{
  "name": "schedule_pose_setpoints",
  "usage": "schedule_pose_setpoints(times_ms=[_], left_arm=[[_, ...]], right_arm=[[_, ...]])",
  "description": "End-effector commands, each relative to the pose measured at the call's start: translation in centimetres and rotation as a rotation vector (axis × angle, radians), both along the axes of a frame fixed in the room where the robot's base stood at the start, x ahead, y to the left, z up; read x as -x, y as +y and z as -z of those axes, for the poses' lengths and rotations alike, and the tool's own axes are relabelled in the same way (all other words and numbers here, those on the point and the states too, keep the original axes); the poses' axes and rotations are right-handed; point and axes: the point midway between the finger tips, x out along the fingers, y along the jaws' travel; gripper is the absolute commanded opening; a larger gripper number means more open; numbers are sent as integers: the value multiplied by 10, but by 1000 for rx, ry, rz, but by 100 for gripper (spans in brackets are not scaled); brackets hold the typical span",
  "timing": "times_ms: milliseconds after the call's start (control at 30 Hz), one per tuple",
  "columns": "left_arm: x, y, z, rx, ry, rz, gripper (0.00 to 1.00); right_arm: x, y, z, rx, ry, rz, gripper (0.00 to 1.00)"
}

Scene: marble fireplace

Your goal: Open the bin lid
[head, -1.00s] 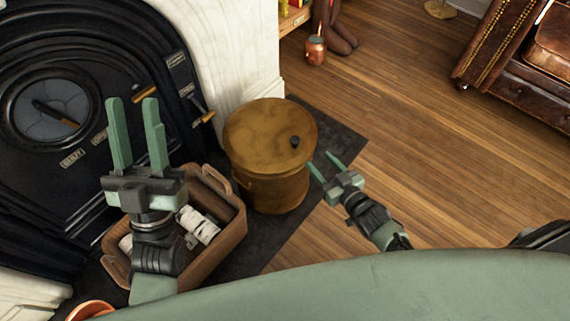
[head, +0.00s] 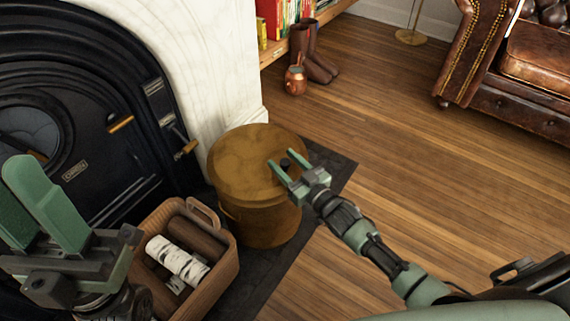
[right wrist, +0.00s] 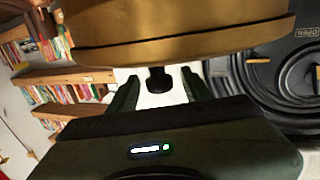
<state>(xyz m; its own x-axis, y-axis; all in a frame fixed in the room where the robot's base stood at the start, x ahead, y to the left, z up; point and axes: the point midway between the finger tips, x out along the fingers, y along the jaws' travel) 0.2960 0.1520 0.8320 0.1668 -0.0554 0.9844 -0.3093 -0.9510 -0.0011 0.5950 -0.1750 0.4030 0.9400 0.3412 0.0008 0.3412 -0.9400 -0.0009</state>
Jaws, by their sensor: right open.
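The bin (head: 262,225) is a round brass-coloured drum on the dark hearth slab. Its flat lid (head: 240,150) is on and closed, with a small black knob (head: 286,163) near its right edge. My right gripper (head: 282,160) is open, with its fingers on either side of the knob. In the right wrist view the knob (right wrist: 158,80) shows between the two green fingers, just below the lid's rim (right wrist: 180,48); I cannot tell whether they touch it. My left gripper (head: 14,185) is open and empty at the left edge, in front of the fireplace.
A basket (head: 225,275) with logs stands left of the bin. The black fireplace (head: 100,160) and its white marble surround (head: 215,60) are behind. Boots (head: 312,60), a copper pot (head: 295,80) and a leather sofa (head: 500,70) stand farther off. Wooden floor to the right is clear.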

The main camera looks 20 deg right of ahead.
Motion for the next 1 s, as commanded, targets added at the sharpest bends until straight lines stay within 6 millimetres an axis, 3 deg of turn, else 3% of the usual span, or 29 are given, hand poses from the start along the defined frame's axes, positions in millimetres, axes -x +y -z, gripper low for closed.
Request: schedule_pose_setpoints(times_ms=[233, 400, 1000], left_arm=[[0, 0, 0, 0, -1, 0, 36], [0, 0, -1, 0, -1, 0, 36], [0, 0, 0, 0, 0, 0, 36]], right_arm=[[-1, 0, 0, 0, 1, 0, 47], [0, 0, 0, 0, 1, 0, 0], [0, 0, 0, 1, 1, 0, 0]])
